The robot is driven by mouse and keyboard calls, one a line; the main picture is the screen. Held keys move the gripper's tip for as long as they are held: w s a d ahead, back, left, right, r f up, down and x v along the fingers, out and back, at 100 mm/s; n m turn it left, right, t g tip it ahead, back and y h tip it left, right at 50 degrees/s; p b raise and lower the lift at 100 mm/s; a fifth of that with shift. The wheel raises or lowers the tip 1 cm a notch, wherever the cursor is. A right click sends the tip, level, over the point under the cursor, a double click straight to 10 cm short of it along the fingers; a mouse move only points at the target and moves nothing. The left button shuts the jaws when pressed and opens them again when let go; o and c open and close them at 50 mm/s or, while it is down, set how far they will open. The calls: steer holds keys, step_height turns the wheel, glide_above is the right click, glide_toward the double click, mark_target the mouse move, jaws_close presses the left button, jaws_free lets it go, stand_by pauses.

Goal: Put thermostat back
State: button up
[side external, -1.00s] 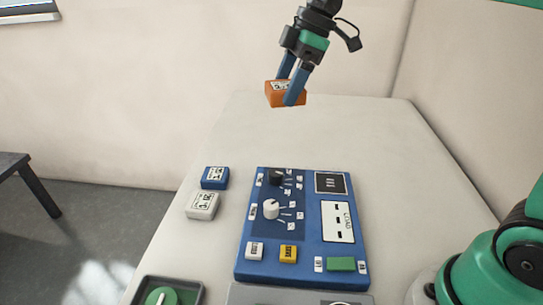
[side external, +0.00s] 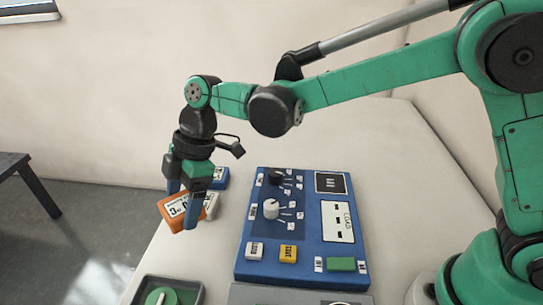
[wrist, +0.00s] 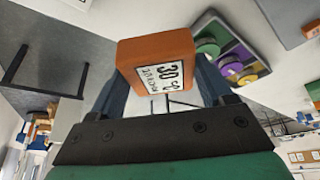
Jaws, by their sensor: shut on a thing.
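The orange block with a white label (side external: 173,212), reading about 30 °C in the wrist view (wrist: 155,58), looks like the thermostat. My gripper (side external: 182,207) is shut on it, with one blue finger on each side. It holds the block tilted near the left edge of the table, in front of a white block (side external: 212,205) and a blue block (side external: 222,178). Both blocks are partly hidden by my gripper and the orange block. I cannot tell whether the orange block touches the white one.
A blue control panel (side external: 315,270) with knobs and buttons lies to the right. A dark tray (side external: 140,296) with a green disc is at the front; the wrist view shows a tray (wrist: 262,42) with several coloured discs. The table's back area is clear.

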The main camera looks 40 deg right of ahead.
mark_target(191, 252)
step_height(191, 252, down, 9)
stand_by(0.4)
steer(key=o, duration=1.4)
steer(key=shift+f, duration=0.1)
steer(key=v, duration=1.2)
steer(key=shift+s+d+r+m+t+h, duration=0.4)
steer(key=shift+s+d+m+t+h, duration=0.7)
steer(key=shift+d+m, duration=1.9)
steer(key=shift+s+d+r+m+t+h, duration=0.45)
steer(key=shift+s+d+m+t, duration=0.85)
steer(key=shift+s+d+m, duration=1.25)
steer(key=shift+s+d+r+m+t+h, duration=0.35)
steer(key=shift+s+d+m+t+h, duration=0.65)
steer(key=shift+d+m, duration=2.4)
